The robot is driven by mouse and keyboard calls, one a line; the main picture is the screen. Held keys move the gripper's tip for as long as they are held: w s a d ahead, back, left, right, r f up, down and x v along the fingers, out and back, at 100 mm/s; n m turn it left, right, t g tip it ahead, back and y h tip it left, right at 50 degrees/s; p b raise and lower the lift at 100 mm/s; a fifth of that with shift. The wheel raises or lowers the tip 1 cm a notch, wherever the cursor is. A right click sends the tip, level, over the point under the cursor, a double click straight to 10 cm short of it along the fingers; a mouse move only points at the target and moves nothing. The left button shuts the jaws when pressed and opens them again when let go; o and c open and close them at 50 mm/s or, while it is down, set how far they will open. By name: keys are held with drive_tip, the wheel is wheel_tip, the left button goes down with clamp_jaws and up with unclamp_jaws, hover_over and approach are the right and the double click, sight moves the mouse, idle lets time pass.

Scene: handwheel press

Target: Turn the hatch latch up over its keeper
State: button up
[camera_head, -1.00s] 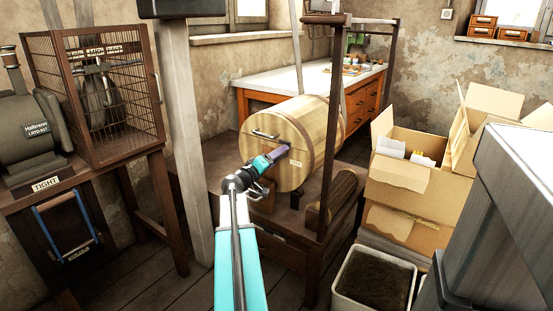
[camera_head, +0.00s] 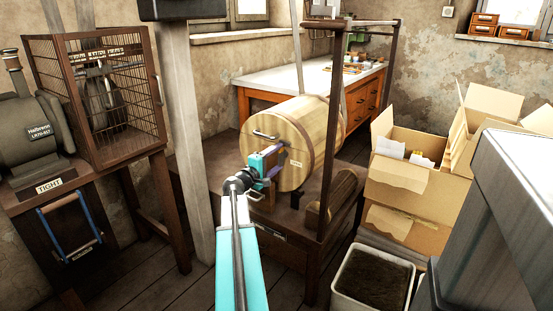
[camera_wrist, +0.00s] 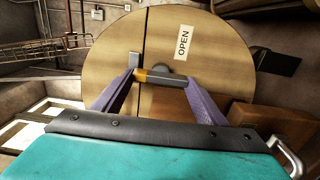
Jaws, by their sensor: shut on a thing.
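The round wooden barrel end with the hatch (camera_head: 270,133) faces me, with a seam across it. In the wrist view, the latch (camera_wrist: 162,78) is a short dark bar with an orange end, near a grey round hub. My gripper (camera_wrist: 160,80) has its purple fingers at both ends of the bar and is shut on it. In the head view my gripper (camera_head: 274,163) is at the barrel face and hides most of the latch. A small grey metal plate (camera_wrist: 134,60), perhaps the keeper, sits across the seam from the hub, beyond the orange end.
An "OPEN" label (camera_wrist: 183,40) is on the barrel face. A dark wooden post (camera_head: 328,180) stands right of the barrel. Open cardboard boxes (camera_head: 420,190) stand farther right; a wire cage (camera_head: 105,95) is at left.

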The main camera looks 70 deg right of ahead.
drive_tip(key=o, duration=1.1)
drive_tip(key=shift+c, duration=0.2)
drive_tip(key=shift+a, duration=0.1)
drive_tip(key=p+v, duration=0.1)
drive_tip(key=v, duration=1.2)
drive_tip(key=shift+a+p, duration=0.25)
drive_tip(key=shift+p, duration=0.1)
drive_tip(key=shift+w, duration=0.1)
